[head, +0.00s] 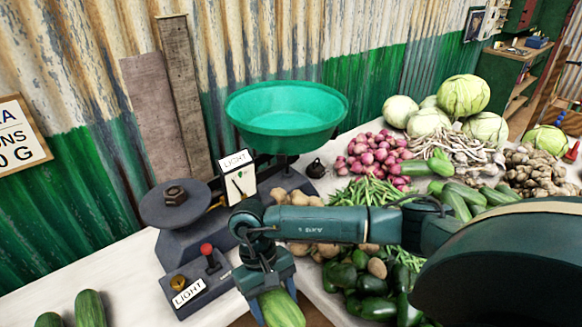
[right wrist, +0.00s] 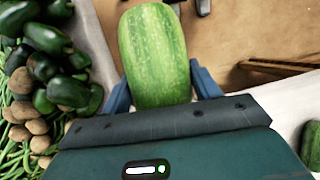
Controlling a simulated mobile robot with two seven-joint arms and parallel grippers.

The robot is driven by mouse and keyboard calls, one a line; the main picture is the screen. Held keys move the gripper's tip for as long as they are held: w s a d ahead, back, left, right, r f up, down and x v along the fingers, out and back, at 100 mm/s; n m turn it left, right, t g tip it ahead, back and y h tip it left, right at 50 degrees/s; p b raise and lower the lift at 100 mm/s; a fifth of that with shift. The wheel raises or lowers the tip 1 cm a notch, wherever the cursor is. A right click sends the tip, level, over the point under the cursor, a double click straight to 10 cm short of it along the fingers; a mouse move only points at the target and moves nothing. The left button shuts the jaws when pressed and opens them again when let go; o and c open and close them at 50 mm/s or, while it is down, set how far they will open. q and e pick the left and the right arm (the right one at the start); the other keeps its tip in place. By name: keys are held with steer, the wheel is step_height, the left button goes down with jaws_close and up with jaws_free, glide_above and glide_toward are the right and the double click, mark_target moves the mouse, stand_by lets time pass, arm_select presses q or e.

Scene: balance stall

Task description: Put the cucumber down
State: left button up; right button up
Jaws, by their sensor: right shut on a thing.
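My right gripper (head: 268,292) is shut on a pale-striped green cucumber (head: 282,310) at the bottom middle of the head view. In the right wrist view the cucumber (right wrist: 156,50) sits between the two blue fingers and points away from the palm. Brown floor shows behind it, so it hangs near the table's front edge. Two more cucumbers (head: 90,308) lie on the white tabletop (head: 120,262) at the lower left; one cucumber (right wrist: 311,146) shows at the right edge of the wrist view. My left gripper is in neither view.
A balance scale with a green pan (head: 286,112), a dark weight plate (head: 176,204) and a red-knobbed lever (head: 207,250) stands left of my arm. Dark green vegetables (head: 372,307), onions (head: 372,155) and cabbages (head: 462,95) crowd the right. White table at left is mostly bare.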

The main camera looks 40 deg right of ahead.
steer(key=shift+d+r+p, duration=0.3)
steer(key=shift+d+r, duration=0.05)
steer(key=shift+r, duration=0.55)
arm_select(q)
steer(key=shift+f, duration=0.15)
